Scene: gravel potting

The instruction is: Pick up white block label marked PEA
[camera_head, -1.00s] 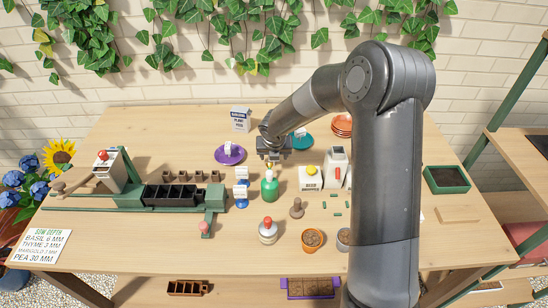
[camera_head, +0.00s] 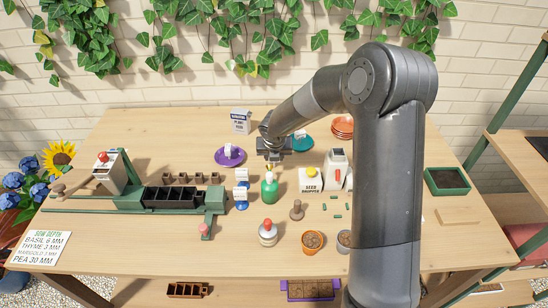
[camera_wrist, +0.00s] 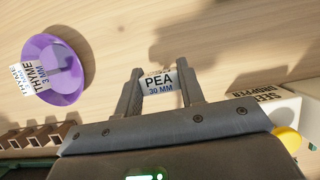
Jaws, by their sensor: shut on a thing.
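The white block label marked PEA 30 MM (camera_wrist: 160,82) sits between the two fingers of my gripper (camera_wrist: 162,88) in the wrist view, its printed face toward the camera. My gripper is shut on it. In the head view my gripper (camera_head: 273,158) is over the table behind the green bottle; the label is too small to make out there. I cannot tell whether the label touches the table.
A purple saucer (camera_head: 222,163) with a THYME label (camera_wrist: 36,73) stands to the left. The green bottle (camera_head: 269,189) is just in front of my gripper. The seed dropper box (camera_head: 309,184) and a teal saucer (camera_head: 305,144) are to the right.

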